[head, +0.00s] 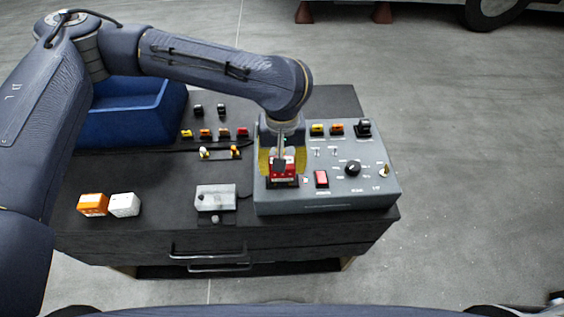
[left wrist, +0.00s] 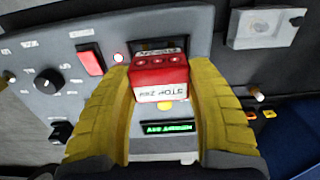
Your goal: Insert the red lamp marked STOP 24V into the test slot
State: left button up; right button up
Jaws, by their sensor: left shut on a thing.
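My left gripper (head: 281,165) points down over the left part of the grey test box (head: 345,195). It is shut on a red lamp (head: 283,173). In the left wrist view the yellow fingers (left wrist: 160,95) grip both sides of the lamp (left wrist: 161,68), and its white face carries black text that reads STOP 24V, upside down. The dark test slot (left wrist: 152,44) shows just past the lamp's edge, partly hidden by it. I cannot tell whether the lamp sits in the slot or just above it. My right gripper is not in view.
The box has a red rocker switch (head: 321,178), a black knob (head: 353,168) and a lit green display (left wrist: 168,127). A grey block (head: 215,197), orange module (head: 92,205) and white module (head: 124,205) lie left. A blue bin (head: 125,125) stands behind, near small coloured lamps (head: 205,133).

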pick_arm(q)
jog(key=shift+f, duration=0.55)
jog(key=o, duration=0.9)
jog(key=shift+o, duration=0.2)
jog(key=shift+r, duration=0.1)
jog(key=shift+r, duration=5.4)
